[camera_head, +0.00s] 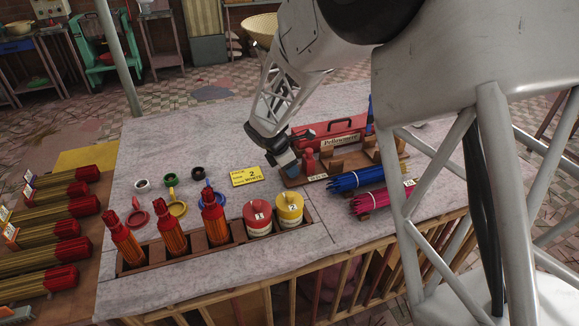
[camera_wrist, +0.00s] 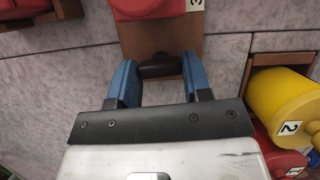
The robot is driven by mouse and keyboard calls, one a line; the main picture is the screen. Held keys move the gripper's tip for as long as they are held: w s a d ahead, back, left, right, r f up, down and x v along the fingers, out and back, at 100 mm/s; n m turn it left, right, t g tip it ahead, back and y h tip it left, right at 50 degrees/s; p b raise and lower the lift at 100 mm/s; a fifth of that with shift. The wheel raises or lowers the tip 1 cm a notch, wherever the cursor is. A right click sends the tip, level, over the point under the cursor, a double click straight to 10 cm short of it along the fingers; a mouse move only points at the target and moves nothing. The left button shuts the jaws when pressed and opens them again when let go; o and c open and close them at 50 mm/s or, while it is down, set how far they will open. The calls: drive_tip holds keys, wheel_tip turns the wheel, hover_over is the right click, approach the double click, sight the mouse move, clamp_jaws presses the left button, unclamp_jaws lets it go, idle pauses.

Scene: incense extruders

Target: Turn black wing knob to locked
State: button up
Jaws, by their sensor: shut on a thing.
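The black wing knob (camera_wrist: 160,67) sits on a brown wooden base (camera_wrist: 204,50) in the wrist view, just below a red body (camera_wrist: 150,8). Its wing lies crosswise, left to right. My gripper (camera_wrist: 159,82) has one blue finger at each end of the wing and is shut on it. In the head view my gripper (camera_head: 288,166) reaches down at the left end of the red extruder unit (camera_head: 345,128) on its wooden stand. The knob is hidden there by my gripper. I cannot read any lock marking.
A wooden rack (camera_head: 160,253) along the front edge holds red-orange extruders, a red canister (camera_head: 257,217) and a yellow canister (camera_head: 289,208). A yellow card (camera_head: 246,176) lies left of my gripper. Blue bundles (camera_head: 355,179) and pink bundles (camera_head: 372,202) lie right. The cloth behind is mostly clear.

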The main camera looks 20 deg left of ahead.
drive_tip(key=shift+m+h, duration=0.3)
drive_tip(key=shift+m, duration=0.2)
drive_tip(key=o, duration=0.9)
drive_tip(key=shift+r, duration=0.1)
drive_tip(key=shift+v, duration=3.8)
drive_tip(key=shift+w, duration=0.1)
drive_tip(key=shift+d+r, duration=0.1)
